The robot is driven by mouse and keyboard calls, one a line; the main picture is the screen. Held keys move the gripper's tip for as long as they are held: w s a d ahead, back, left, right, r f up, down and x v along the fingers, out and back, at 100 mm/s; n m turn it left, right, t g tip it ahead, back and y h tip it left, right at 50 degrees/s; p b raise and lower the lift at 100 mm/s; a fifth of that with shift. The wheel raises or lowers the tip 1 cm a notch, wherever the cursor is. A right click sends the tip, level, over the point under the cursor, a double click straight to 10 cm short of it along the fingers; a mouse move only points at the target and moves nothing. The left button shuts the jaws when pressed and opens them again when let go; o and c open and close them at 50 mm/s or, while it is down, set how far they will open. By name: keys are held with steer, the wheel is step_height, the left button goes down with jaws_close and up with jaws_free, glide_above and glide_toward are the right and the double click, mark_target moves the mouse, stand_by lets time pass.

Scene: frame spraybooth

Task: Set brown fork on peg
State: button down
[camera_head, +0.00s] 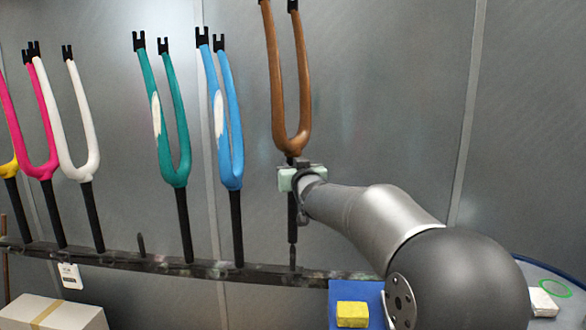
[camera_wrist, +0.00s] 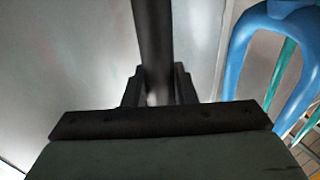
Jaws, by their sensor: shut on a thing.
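The brown fork (camera_head: 290,110) stands upright, prongs up, in the upper middle of the head view. My gripper (camera_head: 291,172) is shut on its black stem just below the crown. In the wrist view the dark stem (camera_wrist: 153,40) runs up between the fingers of my gripper (camera_wrist: 159,88). The stem's lower end comes down in line with a thin dark peg (camera_head: 293,258) on the rail. I cannot tell whether the stem's end is over the peg or touching it.
Several forks stand on the dark rail (camera_head: 120,258), including blue (camera_head: 230,120), teal (camera_head: 178,130), white (camera_head: 75,130) and pink (camera_head: 42,125). A bare peg (camera_head: 141,245) stands left of teal. A yellow sponge (camera_head: 352,314) on a blue mat and a box (camera_head: 50,313) are in front.

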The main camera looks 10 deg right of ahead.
mark_target(294, 202)
steer(key=shift+f+b, duration=4.55)
steer(key=shift+b, duration=0.1)
steer(key=c, duration=1.1)
jaws_free()
steer(key=shift+f, duration=0.15)
steer(key=s+d+b, duration=0.1)
steer(key=s+b, duration=0.1)
steer(key=s, duration=1.5)
steer(key=shift+s+f, duration=0.2)
steer(key=shift+f, duration=0.1)
